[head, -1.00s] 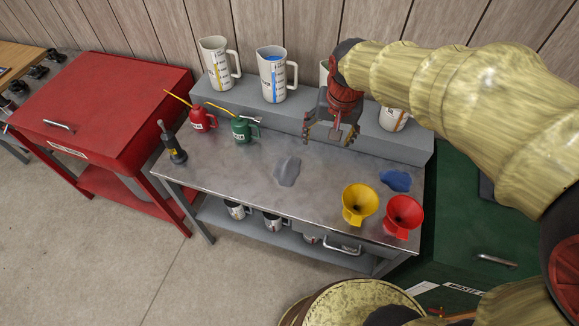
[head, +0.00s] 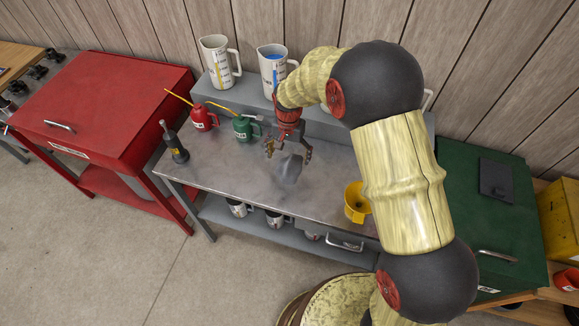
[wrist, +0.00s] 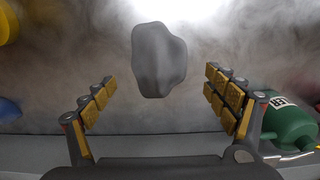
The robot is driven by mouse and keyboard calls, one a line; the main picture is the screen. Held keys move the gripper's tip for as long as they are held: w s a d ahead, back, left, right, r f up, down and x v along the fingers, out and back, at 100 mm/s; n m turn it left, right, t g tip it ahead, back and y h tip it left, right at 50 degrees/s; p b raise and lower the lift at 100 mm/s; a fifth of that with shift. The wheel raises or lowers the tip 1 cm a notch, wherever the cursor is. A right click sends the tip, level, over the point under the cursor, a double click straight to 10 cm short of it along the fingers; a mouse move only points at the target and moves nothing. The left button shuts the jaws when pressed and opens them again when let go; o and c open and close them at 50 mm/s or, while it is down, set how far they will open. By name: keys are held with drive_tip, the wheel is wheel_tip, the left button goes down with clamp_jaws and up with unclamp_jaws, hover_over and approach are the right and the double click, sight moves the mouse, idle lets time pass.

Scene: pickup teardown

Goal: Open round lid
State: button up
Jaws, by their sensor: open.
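No round lid can be made out for certain in either view. My gripper (head: 288,154) is open and empty above the metal worktable (head: 225,175), pointing down. A crumpled grey cloth (head: 290,172) lies on the tabletop just below it. In the wrist view the cloth (wrist: 158,62) shows ahead, between and beyond the two spread fingers (wrist: 160,88), apart from them. The red chest (head: 110,95) at left has a flat, shut lid with a handle (head: 59,126). The green chest (head: 480,215) at right has a flat top and is partly hidden by my arm.
A red oil can (head: 204,118) and a green oil can (head: 243,128) stand left of my gripper, with a dark flashlight-like tool (head: 174,145). Measuring jugs (head: 218,62) line the raised back shelf. A yellow funnel (head: 355,203) stands at right. Mugs (head: 237,208) sit below.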

sight(289, 162)
drive_tip(key=f, duration=0.3)
drive_tip(key=shift+s+f+b, duration=0.35)
drive_tip(key=shift+f, duration=0.05)
drive_tip(key=shift+w+f, duration=0.1)
drive_tip(key=shift+f, duration=0.3)
drive_tip(key=shift+c, duration=0.7)
drive_tip(key=c, duration=1.1)
drive_tip(key=shift+c, duration=0.6)
drive_tip(key=shift+r, duration=0.1)
